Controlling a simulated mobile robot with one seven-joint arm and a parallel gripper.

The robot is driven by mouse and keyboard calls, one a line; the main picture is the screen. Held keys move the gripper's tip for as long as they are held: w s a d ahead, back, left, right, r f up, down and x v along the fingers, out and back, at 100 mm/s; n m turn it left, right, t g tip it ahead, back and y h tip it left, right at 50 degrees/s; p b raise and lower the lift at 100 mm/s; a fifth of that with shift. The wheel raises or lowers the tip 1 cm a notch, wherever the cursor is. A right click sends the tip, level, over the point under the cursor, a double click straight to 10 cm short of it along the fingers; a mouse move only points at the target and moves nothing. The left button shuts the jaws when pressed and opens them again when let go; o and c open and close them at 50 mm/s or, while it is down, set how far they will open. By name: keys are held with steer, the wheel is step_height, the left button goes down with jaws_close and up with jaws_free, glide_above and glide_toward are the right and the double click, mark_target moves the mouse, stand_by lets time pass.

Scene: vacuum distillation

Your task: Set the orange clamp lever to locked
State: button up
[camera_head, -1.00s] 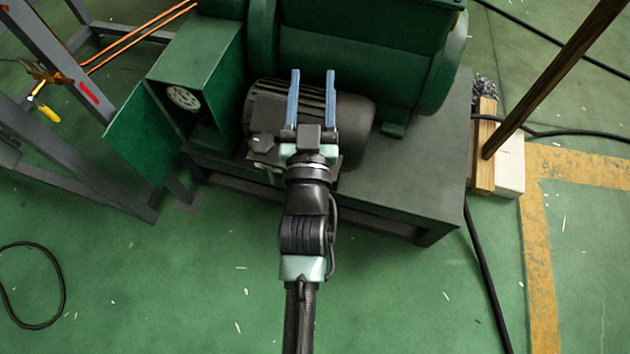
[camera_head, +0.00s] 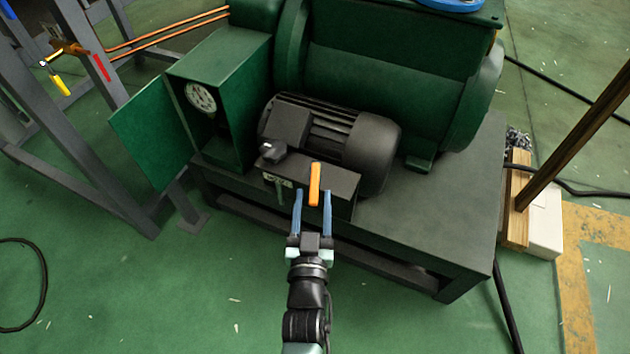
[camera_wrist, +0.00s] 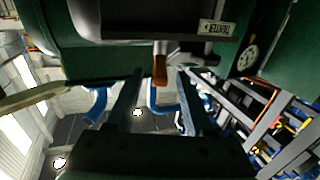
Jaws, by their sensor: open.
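The orange clamp lever (camera_head: 315,184) stands out at the front of a dark box (camera_head: 335,187) beside the black motor. In the head view it appears upright, between and just beyond my fingertips. My gripper (camera_head: 312,194) is open, with its two blue fingers on either side of the lever's lower part in the picture. In the wrist view the lever (camera_wrist: 160,66) shows ahead between the two fingers (camera_wrist: 158,72). I cannot tell whether either finger touches it. A small label (camera_wrist: 216,29) shows on the box, too small to read surely.
A black knob (camera_head: 270,151) sits left of the lever. The black motor (camera_head: 350,140) and green machine (camera_head: 380,60) stand behind. A gauge (camera_head: 200,97) is in an open green cabinet (camera_head: 240,110). Green floor (camera_head: 200,290) in front is clear.

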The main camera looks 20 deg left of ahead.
mark_target(316, 171)
steer(key=b+x, duration=0.1)
steer(key=x, duration=0.5)
jaws_close()
stand_by(1.4)
